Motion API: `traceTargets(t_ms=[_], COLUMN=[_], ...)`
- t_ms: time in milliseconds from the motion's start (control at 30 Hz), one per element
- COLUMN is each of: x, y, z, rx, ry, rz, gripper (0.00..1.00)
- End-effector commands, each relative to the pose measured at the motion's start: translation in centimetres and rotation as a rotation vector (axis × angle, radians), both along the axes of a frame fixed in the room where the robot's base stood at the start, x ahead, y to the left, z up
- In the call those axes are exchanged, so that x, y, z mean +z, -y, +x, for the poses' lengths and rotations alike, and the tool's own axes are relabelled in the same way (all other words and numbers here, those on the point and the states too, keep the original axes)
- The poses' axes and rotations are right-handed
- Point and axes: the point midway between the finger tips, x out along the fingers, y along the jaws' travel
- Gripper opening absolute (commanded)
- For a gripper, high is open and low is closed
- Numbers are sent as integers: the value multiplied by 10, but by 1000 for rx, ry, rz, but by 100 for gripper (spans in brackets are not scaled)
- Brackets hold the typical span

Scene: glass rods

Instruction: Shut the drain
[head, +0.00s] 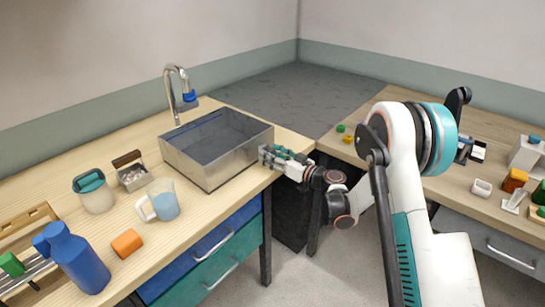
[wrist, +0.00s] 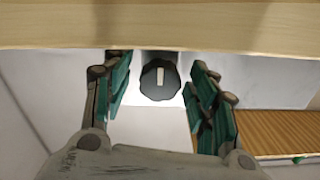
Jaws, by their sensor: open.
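A steel sink (head: 225,119) stands at the right end of the wooden counter in the head view, its drain not visible. My gripper (head: 268,158) is at its right front corner, just at the counter edge. In the wrist view, a dark faceted knob (wrist: 158,80) with a pale upright mark sits on a light panel. My gripper (wrist: 160,76) is open there, with one green-padded finger on each side of the knob. A gap shows between the knob and both fingers. I cannot tell how far the fingertips are from the panel.
A tap (head: 177,92) stands behind the sink. A jug of blue liquid (head: 164,200), an orange block (head: 127,243) and a blue bottle (head: 78,259) stand on the counter to the left. A wooden edge (wrist: 160,25) crosses the top of the wrist view.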

Motion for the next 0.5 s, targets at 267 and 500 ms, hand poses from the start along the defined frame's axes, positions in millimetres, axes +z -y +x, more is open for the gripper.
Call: traceTargets(t_ms=[267,500], x=[0,0], y=[0,0], z=[0,0], rx=[0,0], ry=[0,0], rz=[0,0], gripper=[40,9])
